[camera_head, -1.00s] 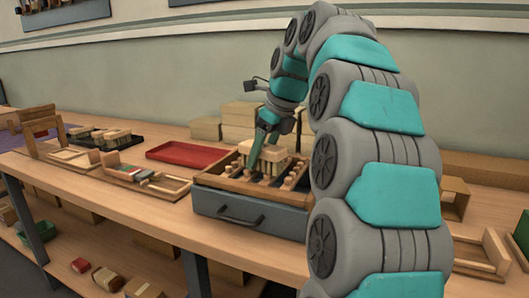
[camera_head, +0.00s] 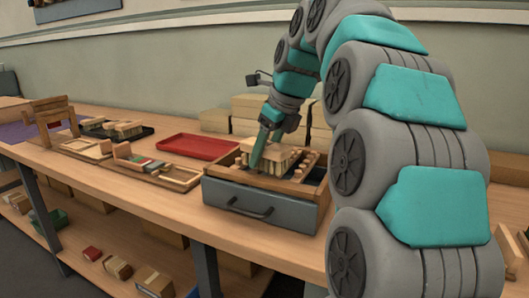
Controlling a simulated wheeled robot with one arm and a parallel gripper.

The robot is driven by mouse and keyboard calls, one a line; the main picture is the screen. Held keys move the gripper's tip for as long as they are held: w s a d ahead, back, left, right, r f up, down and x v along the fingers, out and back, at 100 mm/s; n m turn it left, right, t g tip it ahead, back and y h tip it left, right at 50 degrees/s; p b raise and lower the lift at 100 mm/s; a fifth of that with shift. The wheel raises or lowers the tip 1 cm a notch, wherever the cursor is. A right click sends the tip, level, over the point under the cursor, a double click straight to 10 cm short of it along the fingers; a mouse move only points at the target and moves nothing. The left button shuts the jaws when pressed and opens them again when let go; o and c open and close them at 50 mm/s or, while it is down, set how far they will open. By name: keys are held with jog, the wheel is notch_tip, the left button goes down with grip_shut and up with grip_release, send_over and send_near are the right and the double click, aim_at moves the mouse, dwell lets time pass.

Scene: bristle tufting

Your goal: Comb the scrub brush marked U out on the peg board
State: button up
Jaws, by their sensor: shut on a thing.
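A pale wooden scrub brush (camera_head: 278,155) is in my gripper (camera_head: 257,162), bristles down, over the peg board. No letter mark can be read on it from here. The peg board (camera_head: 303,172) is a wooden-framed tray with dark strips and several round pegs, set on a grey drawer unit (camera_head: 265,204). My gripper is shut on the brush at its near left part. The brush sits low among the pegs; whether its bristles touch them I cannot tell.
A red tray (camera_head: 195,146) lies left of the peg board, empty. A dark tray (camera_head: 112,131) with more brushes stands farther left, near wooden fixtures (camera_head: 85,148). Cardboard boxes (camera_head: 262,105) are stacked behind. My arm hides much of the right side.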

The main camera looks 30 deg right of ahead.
jog(key=shift+w+d+f, duration=0.15)
jog(key=shift+w+d, duration=0.6)
jog(key=shift+d, duration=0.2)
jog(key=shift+w+d+f, duration=0.1)
jog(key=shift+w+d, duration=0.6)
jog(key=shift+d, duration=0.25)
jog(key=shift+w+d, duration=0.2)
jog(key=shift+d, duration=0.05)
jog(key=shift+c, duration=0.6)
jog(key=shift+w+d+r, duration=0.15)
jog(key=shift+w+d, duration=0.5)
jog(key=shift+d, duration=0.2)
